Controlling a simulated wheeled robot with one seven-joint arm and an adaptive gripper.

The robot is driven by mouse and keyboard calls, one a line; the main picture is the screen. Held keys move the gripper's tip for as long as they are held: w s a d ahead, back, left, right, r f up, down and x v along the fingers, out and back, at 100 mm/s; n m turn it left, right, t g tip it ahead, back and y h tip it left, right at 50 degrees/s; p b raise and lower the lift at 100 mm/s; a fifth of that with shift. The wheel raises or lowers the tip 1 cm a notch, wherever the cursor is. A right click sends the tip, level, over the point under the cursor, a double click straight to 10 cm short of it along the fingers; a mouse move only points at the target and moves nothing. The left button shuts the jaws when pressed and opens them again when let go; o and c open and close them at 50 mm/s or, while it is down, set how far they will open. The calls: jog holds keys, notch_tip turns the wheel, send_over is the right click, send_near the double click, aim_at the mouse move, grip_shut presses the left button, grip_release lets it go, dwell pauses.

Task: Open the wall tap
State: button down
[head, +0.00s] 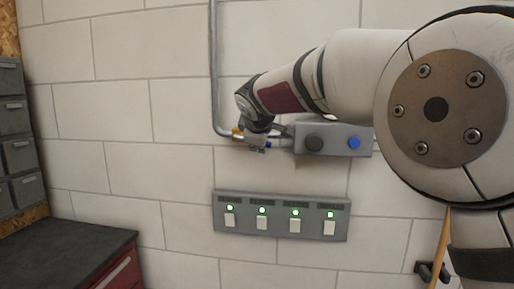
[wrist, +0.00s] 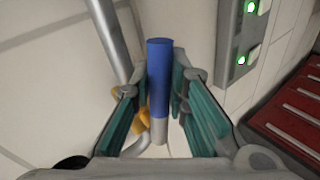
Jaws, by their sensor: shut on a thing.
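The wall tap has a blue lever handle (wrist: 159,72) with a bare metal base end, and brass-coloured fittings (wrist: 124,119) beside it. In the head view the brass part (head: 237,134) shows at the lower end of the grey pipe (head: 213,70), just left of my gripper (head: 258,143). In the wrist view my gripper (wrist: 157,85) has its teal-padded fingers on either side of the blue handle, shut on it. The handle sticks out between the fingers. The tap's body is mostly hidden behind my gripper and wrist.
A grey box (head: 334,140) with a black knob and a blue button is on the wall close right of my gripper. A switch panel (head: 281,216) with green lights is below. A dark-topped red cabinet (head: 65,250) stands lower left, with grey drawers (head: 14,150) above.

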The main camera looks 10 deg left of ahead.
jog(key=shift+r+n+h, duration=0.6)
jog(key=shift+h, duration=0.1)
jog(key=c, duration=1.5)
grip_release()
jog(key=shift+c, duration=0.2)
jog(key=shift+r, duration=0.1)
jog(key=v, duration=1.2)
